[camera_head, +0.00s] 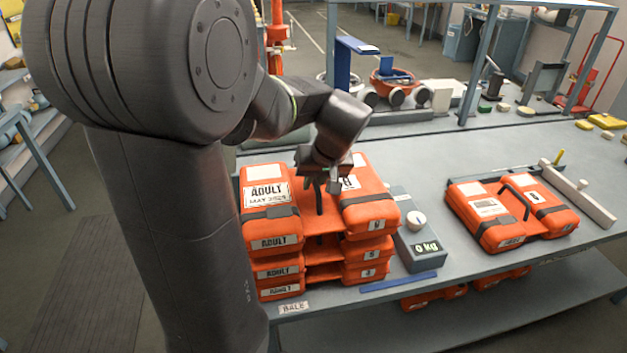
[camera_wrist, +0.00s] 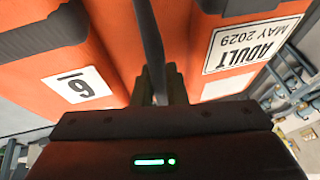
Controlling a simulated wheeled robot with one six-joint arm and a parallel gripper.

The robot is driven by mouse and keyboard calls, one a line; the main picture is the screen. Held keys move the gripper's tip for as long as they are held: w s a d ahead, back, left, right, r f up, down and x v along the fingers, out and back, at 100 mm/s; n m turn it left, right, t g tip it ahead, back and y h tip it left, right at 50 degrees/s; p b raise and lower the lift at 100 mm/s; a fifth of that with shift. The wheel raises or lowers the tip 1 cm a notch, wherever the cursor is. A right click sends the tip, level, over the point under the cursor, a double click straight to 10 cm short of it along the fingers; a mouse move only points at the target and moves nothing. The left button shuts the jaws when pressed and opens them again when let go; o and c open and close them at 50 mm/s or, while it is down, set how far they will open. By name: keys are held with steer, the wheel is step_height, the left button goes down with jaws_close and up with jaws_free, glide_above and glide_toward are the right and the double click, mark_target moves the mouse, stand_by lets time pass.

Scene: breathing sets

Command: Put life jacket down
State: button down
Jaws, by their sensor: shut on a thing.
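An orange life jacket (camera_head: 266,222) marked ADULT lies flat on top of a stack of similar orange jackets (camera_head: 279,271) at the table's front edge. My gripper (camera_head: 318,182) is above the middle of this top jacket, shut on its dark strap. In the wrist view the strap runs between the fingers (camera_wrist: 160,85), with the jacket's orange halves (camera_wrist: 110,50) on both sides and its ADULT MAY 2029 label showing. The jacket looks level and appears to rest on the stack; I cannot tell whether a small gap lies beneath it.
A scale (camera_head: 420,240) reading 0 kg stands just right of the stack, with a blue strip (camera_head: 398,282) in front. Another life jacket (camera_head: 483,215) lies further right beside a pale bar (camera_head: 578,193). Blue posts (camera_head: 480,62) and equipment stand behind. More jackets are on the lower shelf.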

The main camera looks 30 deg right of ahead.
steer(key=shift+f, duration=0.25)
steer(key=c, duration=1.5)
jaws_free()
steer(key=shift+o, duration=0.2)
steer(key=shift+r+p, duration=0.4)
steer(key=shift+r, duration=0.2)
steer(key=v, duration=1.2)
steer(key=shift+b, duration=0.45)
